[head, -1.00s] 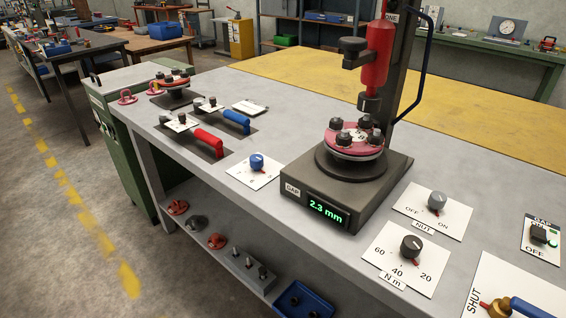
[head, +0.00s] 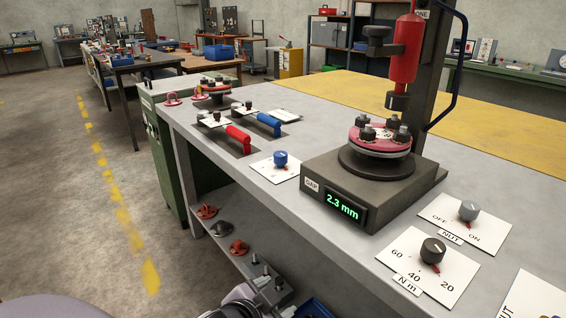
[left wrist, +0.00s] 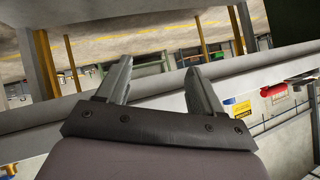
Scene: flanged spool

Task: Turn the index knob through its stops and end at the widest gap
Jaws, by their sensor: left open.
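The blue knob (head: 281,159) stands on a small white plate left of the spool fixture; its markings are too small to read, so I cannot tell its stop. The GAP display (head: 343,207) on the dark fixture base reads 2.3 mm in green. The pink flanged spool (head: 379,139) with several dark nuts sits on the fixture under the red spindle (head: 408,48). My left gripper (head: 246,297) is low at the bottom edge of the head view, by the lower shelf and away from the knob. The left wrist view shows its two fingers (left wrist: 158,68) apart and empty. My right gripper is out of view.
A grey NUT knob (head: 469,210) and a dark N m knob (head: 433,250) are on plates at the right. Red and blue handles (head: 269,124) lie behind the blue knob. The bench's front edge and shelf parts (head: 239,247) are near my left arm.

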